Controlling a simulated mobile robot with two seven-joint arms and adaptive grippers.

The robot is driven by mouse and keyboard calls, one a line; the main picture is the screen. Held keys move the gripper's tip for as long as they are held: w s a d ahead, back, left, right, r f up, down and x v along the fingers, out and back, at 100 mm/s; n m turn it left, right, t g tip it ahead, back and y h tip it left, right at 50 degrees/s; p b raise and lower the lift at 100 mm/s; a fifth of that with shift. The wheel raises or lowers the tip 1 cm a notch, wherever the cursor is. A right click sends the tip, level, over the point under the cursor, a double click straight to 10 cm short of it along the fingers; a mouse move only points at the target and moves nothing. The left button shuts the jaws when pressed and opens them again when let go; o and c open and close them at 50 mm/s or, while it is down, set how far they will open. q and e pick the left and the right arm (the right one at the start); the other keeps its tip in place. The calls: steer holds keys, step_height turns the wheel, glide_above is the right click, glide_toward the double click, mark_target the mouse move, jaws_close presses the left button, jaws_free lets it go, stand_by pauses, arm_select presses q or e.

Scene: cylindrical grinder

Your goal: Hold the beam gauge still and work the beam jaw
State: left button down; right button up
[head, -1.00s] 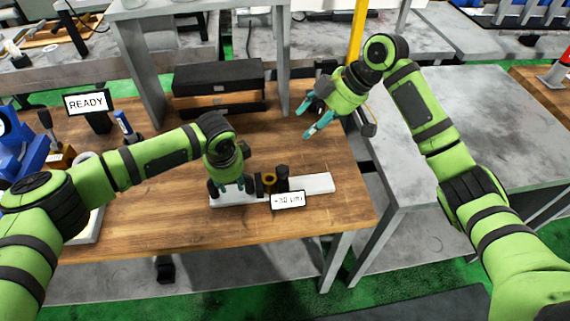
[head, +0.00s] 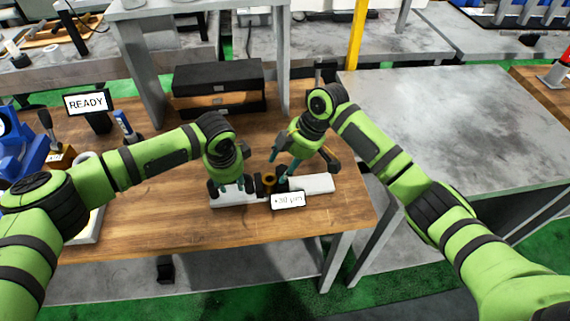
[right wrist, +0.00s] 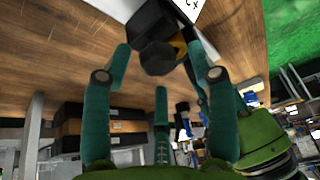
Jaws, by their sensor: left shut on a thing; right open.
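The beam gauge (head: 320,184) is a pale bar lying on the wooden bench, with dark blocks, a brass-coloured ring (head: 269,180) and a small readout (head: 288,200) at its middle. My left gripper (head: 232,187) is shut on the gauge's left part. My right gripper (head: 280,165) is open just above and behind the dark block right of the ring, which I take as the beam jaw (head: 282,184). In the right wrist view this black block (right wrist: 155,35) lies between the spread fingertips; contact cannot be told. The fingers partly hide it in the head view.
A READY sign (head: 86,103) stands at the left. A black-topped case (head: 218,78) sits behind the gauge, near a grey frame leg (head: 142,75). Blue equipment (head: 25,140) is at the far left. The bench front (head: 180,232) is clear.

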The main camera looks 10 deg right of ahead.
arm_select(q)
steer(key=shift+s+f, duration=0.1)
steer(key=shift+f, duration=0.05)
arm_select(e)
steer(key=shift+a+f, duration=0.1)
steer(key=shift+f, duration=0.2)
jaws_close()
arm_select(q)
steer(key=shift+a, duration=0.1)
arm_select(e)
steer(key=d, duration=0.8)
steer(key=shift+d, duration=0.2)
jaws_free()
steer(key=shift+r, duration=0.1)
